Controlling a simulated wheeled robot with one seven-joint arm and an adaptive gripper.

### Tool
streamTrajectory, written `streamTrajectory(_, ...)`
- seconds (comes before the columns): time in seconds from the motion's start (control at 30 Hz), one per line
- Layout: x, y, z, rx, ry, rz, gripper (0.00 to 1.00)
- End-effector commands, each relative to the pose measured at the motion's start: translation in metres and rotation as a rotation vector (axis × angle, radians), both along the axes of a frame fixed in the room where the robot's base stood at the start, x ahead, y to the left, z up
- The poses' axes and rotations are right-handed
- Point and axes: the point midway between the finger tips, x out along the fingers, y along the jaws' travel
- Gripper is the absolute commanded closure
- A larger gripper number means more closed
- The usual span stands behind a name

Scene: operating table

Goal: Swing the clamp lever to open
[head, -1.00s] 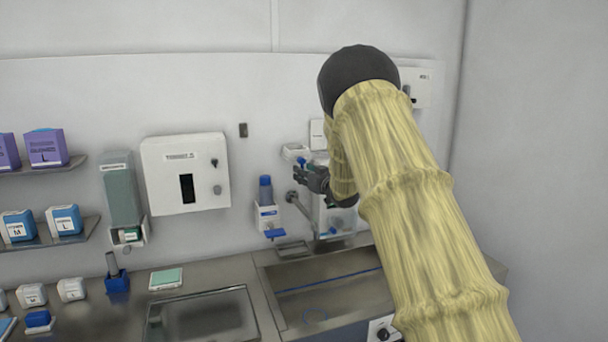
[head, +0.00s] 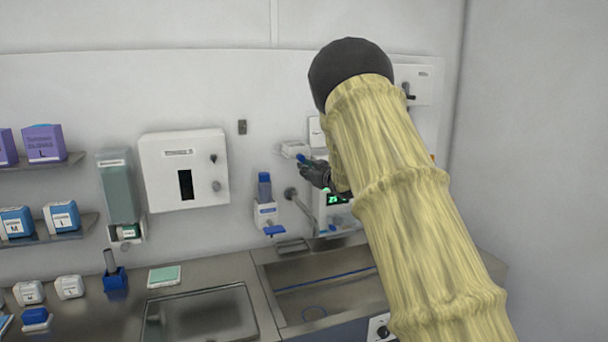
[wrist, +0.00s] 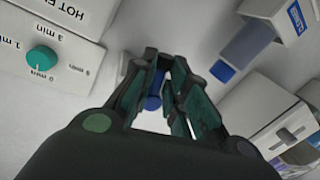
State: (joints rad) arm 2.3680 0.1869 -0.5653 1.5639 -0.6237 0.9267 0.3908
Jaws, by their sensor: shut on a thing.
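The blue clamp lever (wrist: 153,88) lies between the fingers of my gripper (wrist: 158,72) in the wrist view, with a rounded blue end showing below. In the head view my gripper (head: 312,170) is at the wall above the sink, shut on the lever (head: 303,159). A small white fixture (head: 294,149) is just beside and above it. My fingers cover much of the lever, and my arm hides what lies right of it.
A white unit with a lit green display (head: 337,199) is just below my gripper. A white box with a green knob (wrist: 41,59) is close by. The sink (head: 320,290) is below.

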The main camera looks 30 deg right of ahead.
Motion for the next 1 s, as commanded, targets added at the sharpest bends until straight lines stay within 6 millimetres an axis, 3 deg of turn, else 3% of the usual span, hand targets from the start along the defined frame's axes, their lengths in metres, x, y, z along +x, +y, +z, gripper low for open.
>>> streamTrajectory(1.0, -0.004, -0.019, 0.026, -0.936, 0.220, 0.001, 1.00)
